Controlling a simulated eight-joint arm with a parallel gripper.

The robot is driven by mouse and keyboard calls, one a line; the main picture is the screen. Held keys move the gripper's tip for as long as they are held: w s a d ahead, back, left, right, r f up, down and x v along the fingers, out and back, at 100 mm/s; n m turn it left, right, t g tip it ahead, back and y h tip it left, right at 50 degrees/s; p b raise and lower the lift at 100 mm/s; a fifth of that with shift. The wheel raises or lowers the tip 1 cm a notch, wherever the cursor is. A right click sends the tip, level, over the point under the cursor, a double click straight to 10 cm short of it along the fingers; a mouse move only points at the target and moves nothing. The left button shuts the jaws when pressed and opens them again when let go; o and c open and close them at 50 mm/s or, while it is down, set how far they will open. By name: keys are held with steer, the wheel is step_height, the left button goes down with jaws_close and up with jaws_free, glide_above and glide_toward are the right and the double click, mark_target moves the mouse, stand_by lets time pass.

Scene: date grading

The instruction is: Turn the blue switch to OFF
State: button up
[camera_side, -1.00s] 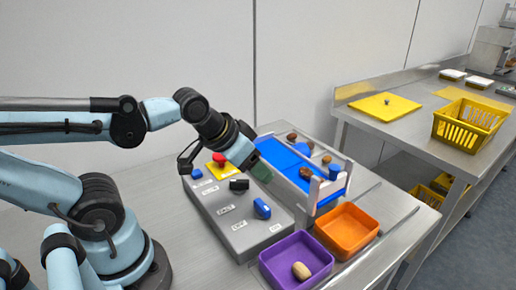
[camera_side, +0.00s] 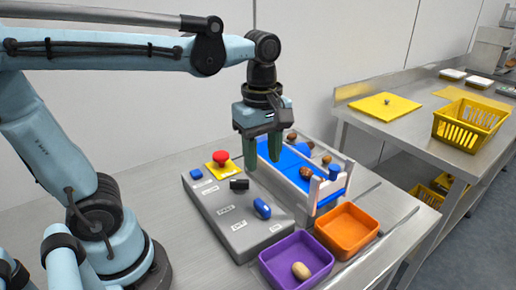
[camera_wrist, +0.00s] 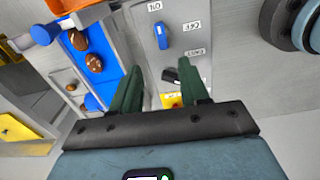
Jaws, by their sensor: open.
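The blue switch (camera_side: 262,208) is an elongated knob on the grey control box (camera_side: 222,222). In the wrist view the blue switch (camera_wrist: 162,38) lies lengthwise toward the label at the top, which looks like ON; another label (camera_wrist: 193,25), less clear, sits beside it. My gripper (camera_side: 262,161) points down with its green fingers apart and empty. It is above the far side of the box, beyond the blue switch and apart from it. In the wrist view my gripper (camera_wrist: 161,80) has the black switch (camera_wrist: 171,76) showing between its fingers.
A red button (camera_side: 221,157) on a yellow base and a small blue button (camera_side: 196,173) share the box. A blue conveyor (camera_side: 300,175) with brown dates stands close on the right. A purple tray (camera_side: 270,268) holding one date and an orange tray (camera_side: 347,232) stand in front.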

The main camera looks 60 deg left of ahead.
mark_target(262, 204)
steer(key=shift+n, duration=0.3)
steer(key=shift+f, duration=5.95)
steer(key=shift+c, duration=0.2)
jaws_close()
